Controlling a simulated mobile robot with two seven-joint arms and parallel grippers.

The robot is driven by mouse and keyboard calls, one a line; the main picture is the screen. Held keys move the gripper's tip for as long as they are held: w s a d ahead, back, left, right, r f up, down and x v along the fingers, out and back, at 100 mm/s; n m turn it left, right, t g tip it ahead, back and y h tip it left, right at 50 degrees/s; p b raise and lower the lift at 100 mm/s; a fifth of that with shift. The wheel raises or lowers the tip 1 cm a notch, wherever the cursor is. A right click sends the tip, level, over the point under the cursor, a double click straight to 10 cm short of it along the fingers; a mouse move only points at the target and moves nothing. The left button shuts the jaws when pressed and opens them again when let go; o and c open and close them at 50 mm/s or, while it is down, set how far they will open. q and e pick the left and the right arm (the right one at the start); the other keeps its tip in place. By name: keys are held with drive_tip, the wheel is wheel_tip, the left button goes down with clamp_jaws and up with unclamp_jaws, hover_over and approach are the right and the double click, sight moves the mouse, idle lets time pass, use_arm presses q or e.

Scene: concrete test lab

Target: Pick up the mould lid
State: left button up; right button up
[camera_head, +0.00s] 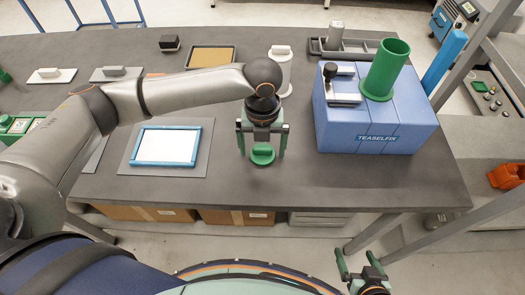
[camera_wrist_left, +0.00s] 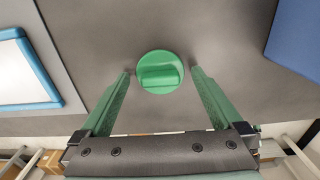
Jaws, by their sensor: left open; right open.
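The mould lid appears to be the green round disc with a raised grip bar (camera_head: 262,155), lying on the dark grey table near its front edge. It also shows in the left wrist view (camera_wrist_left: 160,72), flat and in full. My left gripper (camera_head: 262,150) is open above the lid, its fingers pointing down on either side of it. In the left wrist view, the fingertips (camera_wrist_left: 160,74) flank the lid with gaps on both sides, not touching it. My right gripper (camera_head: 357,258) is open and empty, low in front of the table.
A blue TEASELFIX box (camera_head: 366,128) with a green cylinder (camera_head: 386,70) stands right of the lid. A blue-framed panel (camera_head: 166,146) lies on a grey mat at left. A white cylinder (camera_head: 281,75) stands behind my left gripper.

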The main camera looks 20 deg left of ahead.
use_arm(q)
drive_tip(key=shift+c, duration=0.2)
drive_tip(key=c, duration=1.2)
